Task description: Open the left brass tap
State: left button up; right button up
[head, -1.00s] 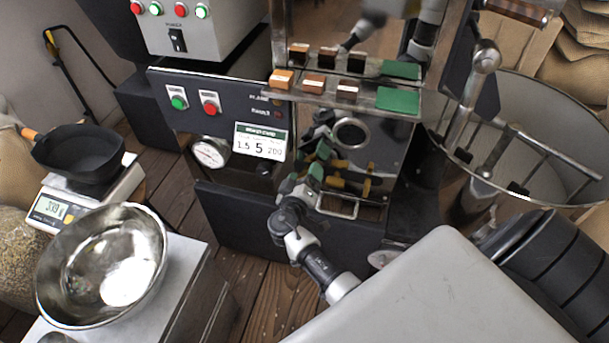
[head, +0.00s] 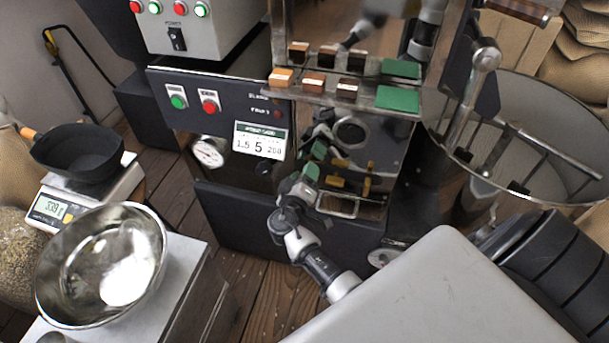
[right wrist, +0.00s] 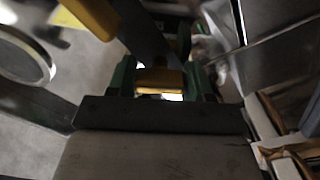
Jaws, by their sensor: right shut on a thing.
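My right gripper (head: 312,172), with green finger pads, is at the lower left of the shiny steel front, beside the brass taps. The left brass tap (head: 335,181) shows just right of the fingers, and the right brass tap (head: 367,186) stands farther right. In the right wrist view, my right gripper (right wrist: 160,84) is shut on a small brass piece (right wrist: 160,77), which I take as the left tap's handle. The fingers partly hide it. My left gripper is not in view.
The steel front mirrors the taps and my gripper. A panel with a gauge (head: 208,152) and buttons is at left. A shelf with a green pad (head: 398,98) juts out above. A round steel drum (head: 560,150) is at right, and a steel bowl (head: 60,225) at lower left.

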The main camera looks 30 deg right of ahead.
jog(key=n, duration=0.2)
jog(key=shift+n, duration=2.3)
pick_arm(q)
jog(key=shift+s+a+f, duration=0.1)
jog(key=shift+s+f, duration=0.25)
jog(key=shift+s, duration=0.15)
pick_arm(e)
jog(key=shift+n, duration=0.4)
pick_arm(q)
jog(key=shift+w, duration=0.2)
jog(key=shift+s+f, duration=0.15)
pick_arm(e)
jog(key=shift+n, duration=0.3)
